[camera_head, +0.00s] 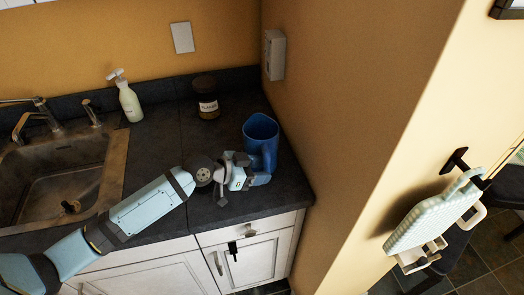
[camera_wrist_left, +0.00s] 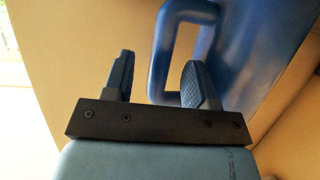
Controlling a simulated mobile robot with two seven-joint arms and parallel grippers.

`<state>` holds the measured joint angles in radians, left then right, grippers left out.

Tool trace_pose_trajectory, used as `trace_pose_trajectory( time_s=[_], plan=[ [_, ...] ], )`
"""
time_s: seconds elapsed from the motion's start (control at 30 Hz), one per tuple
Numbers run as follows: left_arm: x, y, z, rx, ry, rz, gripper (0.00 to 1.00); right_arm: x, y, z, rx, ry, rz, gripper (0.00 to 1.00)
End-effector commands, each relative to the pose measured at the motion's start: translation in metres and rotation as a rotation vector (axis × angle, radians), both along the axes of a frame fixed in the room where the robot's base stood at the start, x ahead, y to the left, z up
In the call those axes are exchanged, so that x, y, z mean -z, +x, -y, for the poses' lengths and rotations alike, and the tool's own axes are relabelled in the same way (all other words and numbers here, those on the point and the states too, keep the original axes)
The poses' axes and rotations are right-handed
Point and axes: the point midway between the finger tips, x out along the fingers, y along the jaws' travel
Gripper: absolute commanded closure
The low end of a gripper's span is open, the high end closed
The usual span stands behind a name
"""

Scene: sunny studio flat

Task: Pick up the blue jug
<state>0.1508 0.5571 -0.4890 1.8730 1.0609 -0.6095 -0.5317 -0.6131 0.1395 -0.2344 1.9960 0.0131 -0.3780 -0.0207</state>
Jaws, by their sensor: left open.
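The blue jug (camera_head: 261,128) stands upright on the dark counter, close to the corner by the side wall. Its handle faces toward me. My left gripper (camera_head: 262,178) is open beside the handle, low at the jug's near side. In the left wrist view, the two fingers of the left gripper (camera_wrist_left: 158,80) are spread apart. The handle of the blue jug (camera_wrist_left: 159,50) shows between them, with the right finger overlapping the handle's opening. I cannot tell whether either finger touches it. My right gripper is not in view.
A dark lidded jar (camera_head: 208,108) stands behind and left of the jug. A white pump bottle (camera_head: 130,104) stands by the sink (camera_head: 60,180). The side wall (camera_head: 340,110) rises close to the jug's right. A pale textured item (camera_head: 430,215) hangs on the wall at the right.

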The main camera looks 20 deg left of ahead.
Motion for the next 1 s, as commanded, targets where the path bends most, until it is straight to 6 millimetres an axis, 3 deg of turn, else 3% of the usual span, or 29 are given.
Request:
trace_pose_trajectory(
  time_s=[0.2,0.43,0.67,1.0],
  plan=[
    [0.007,0.015,0.017,-0.001,0.001,0.001,0.48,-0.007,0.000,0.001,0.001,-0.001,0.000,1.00],
    [0.009,0.015,0.018,0.000,0.002,0.001,0.48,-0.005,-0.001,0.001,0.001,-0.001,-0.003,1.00],
    [0.008,0.015,0.018,0.000,0.002,0.001,0.98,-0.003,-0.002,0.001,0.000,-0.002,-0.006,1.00],
    [0.006,0.016,0.018,0.000,0.001,0.005,1.00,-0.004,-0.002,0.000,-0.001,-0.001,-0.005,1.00]
  ],
)
